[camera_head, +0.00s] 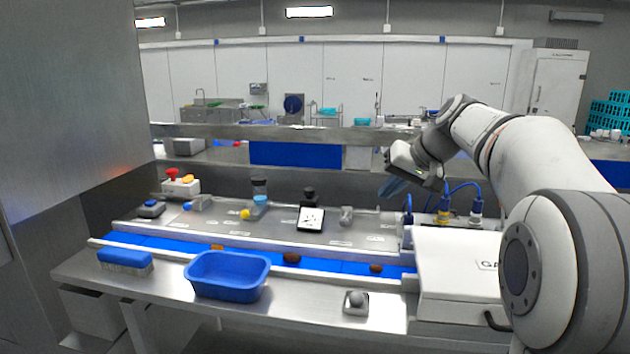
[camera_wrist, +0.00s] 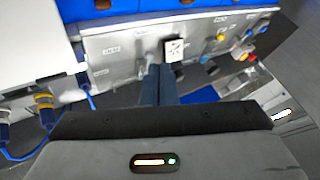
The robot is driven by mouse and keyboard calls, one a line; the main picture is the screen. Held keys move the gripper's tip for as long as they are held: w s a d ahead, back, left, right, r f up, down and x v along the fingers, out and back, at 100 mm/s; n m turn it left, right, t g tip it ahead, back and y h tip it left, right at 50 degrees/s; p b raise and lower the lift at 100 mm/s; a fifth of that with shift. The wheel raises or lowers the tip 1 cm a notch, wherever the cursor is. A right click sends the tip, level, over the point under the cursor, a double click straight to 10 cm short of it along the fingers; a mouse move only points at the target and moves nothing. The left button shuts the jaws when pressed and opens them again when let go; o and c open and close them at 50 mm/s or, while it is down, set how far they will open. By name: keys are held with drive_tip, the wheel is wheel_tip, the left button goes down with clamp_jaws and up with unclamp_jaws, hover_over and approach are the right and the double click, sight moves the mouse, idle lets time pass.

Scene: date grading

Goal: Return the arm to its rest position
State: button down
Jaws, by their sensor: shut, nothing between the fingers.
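My arm (camera_head: 545,150) reaches in from the right in the head view, raised above the right part of the bench. My gripper (camera_head: 392,187) hangs at its end over the back of the conveyor station, clear of the surfaces. In the wrist view the two dark fingers of my gripper (camera_wrist: 158,85) lie together with nothing between them. Below them the metal panel (camera_wrist: 125,55) shows with its labels.
The blue conveyor belt (camera_head: 335,265) carries dark dates (camera_head: 376,268). A blue tray (camera_head: 228,278) and a blue brush (camera_head: 125,257) stand in front. A white housing (camera_head: 455,265) sits under my arm. Blue cables (camera_head: 466,187) rise near my gripper. A black-and-white marker card (camera_head: 311,218) stands behind the belt.

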drive_tip(key=s+f+g+h+b, duration=0.2)
drive_tip(key=s+f+h+b, duration=0.3)
drive_tip(key=s+f, duration=2.5)
drive_tip(key=b, duration=0.4)
drive_tip(key=shift+s+a+f+g, duration=0.2)
drive_tip(key=shift+s+a+g, duration=0.1)
drive_tip(key=shift+s+g, duration=0.1)
